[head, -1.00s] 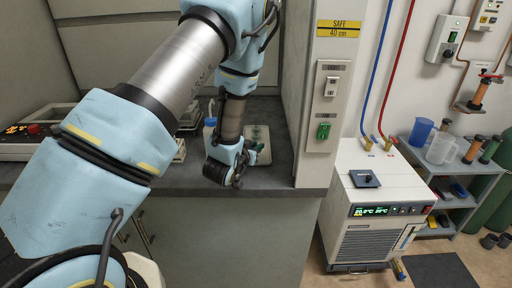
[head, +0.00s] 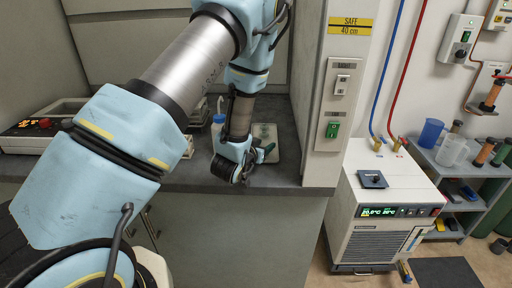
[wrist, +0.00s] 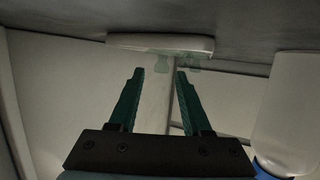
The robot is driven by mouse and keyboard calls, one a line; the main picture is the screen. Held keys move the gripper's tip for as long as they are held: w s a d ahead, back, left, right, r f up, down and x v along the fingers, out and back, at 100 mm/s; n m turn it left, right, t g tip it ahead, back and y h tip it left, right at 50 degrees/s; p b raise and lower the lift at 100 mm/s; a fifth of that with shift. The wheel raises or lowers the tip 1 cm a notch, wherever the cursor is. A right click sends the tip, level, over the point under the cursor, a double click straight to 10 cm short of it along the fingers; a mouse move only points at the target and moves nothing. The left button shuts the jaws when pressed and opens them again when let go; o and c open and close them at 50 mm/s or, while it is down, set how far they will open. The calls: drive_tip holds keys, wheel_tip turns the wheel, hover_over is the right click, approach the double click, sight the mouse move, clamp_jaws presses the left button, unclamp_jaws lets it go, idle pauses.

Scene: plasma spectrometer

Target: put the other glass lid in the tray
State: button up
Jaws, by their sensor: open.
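The tray (wrist: 150,41) shows there edge-on, just beyond the fingertips. Faint greenish glass pieces (wrist: 190,64) are at the tray, around and between the fingertips. I cannot tell which of them is a lid. In the head view my wrist and fingers hide part of the tray.
A wash bottle with a blue cap (head: 218,119) stands left of my gripper; its white body (wrist: 291,110) is close on the right in the wrist view. A grey pillar (head: 325,100) bounds the bench on the right.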

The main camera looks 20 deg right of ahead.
drive_tip(key=shift+r+p, duration=0.4)
drive_tip(key=shift+p, duration=0.05)
drive_tip(key=b+v, duration=0.2)
drive_tip(key=v, duration=0.6)
drive_tip(key=shift+r, duration=0.2)
drive_tip(key=p+v, duration=0.2)
drive_tip(key=p, duration=0.3)
drive_tip(key=shift+s+a+r, duration=0.25)
drive_tip(key=shift+s, duration=0.05)
drive_tip(key=shift+s+a+p, duration=0.35)
drive_tip(key=shift+a+p, duration=0.05)
drive_tip(key=shift+p, duration=0.5)
